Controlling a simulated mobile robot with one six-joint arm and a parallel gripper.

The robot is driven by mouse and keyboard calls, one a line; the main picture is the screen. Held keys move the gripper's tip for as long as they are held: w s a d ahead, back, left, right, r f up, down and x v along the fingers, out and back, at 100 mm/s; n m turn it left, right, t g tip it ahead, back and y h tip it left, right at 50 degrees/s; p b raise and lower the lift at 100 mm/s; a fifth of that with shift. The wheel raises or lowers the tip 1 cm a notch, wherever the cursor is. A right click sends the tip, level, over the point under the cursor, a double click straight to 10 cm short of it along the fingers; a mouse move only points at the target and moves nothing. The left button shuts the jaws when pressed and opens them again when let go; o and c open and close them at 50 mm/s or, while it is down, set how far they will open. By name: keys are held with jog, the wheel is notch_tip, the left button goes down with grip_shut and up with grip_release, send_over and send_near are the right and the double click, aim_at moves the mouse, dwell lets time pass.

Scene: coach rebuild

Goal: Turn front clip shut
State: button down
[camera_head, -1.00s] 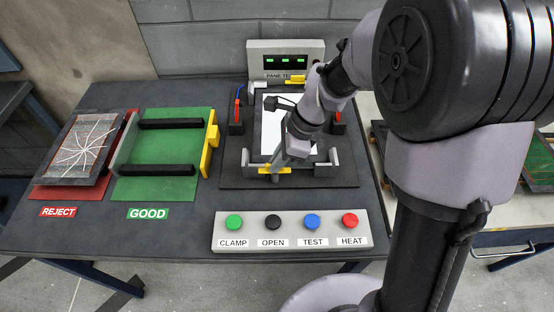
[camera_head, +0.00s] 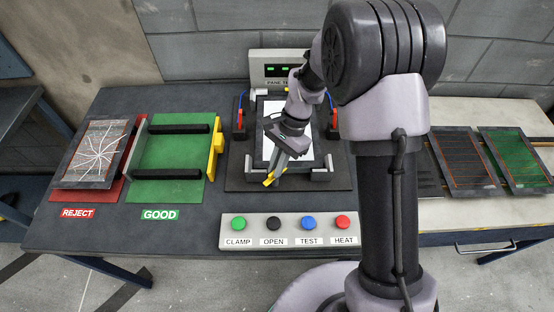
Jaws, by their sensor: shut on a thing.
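The yellow front clip (camera_head: 268,181) is at the front edge of the pane tester's dark fixture (camera_head: 240,183). It lies at a slant, and my gripper's fingers hide part of it. My gripper (camera_head: 275,173) reaches down from above and is shut on the front clip. A white pane in a dark frame (camera_head: 301,148) lies in the fixture behind the clip, partly covered by my arm.
A button panel (camera_head: 290,231) stands just in front of the fixture. To the left are the green GOOD rack (camera_head: 168,157) and a cracked pane (camera_head: 100,150) on the red REJECT mat. More panes (camera_head: 513,155) lie on the right bench.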

jog(key=n+p, duration=0.1)
jog(key=n, duration=0.1)
jog(key=n+g+h+p, duration=0.1)
jog(key=n+p, duration=0.1)
jog(key=shift+w+a+r+n, duration=0.1)
jog(key=shift+a+r+n, duration=0.05)
jog(key=shift+n, duration=0.15)
jog(key=shift+a+n+g+h+p, duration=0.15)
jog(key=shift+n+h+p, duration=0.5)
jog(key=shift+n, duration=0.45)
jog(key=shift+d+n+g+h+p, duration=0.15)
jog(key=shift+n+h+p, duration=0.3)
jog(key=shift+n+p, duration=0.55)
jog(key=shift+a+n, duration=0.1)
jog(key=shift+n, duration=0.2)
jog(key=c, duration=1.5)
grip_release()
jog(key=shift+f, duration=0.2)
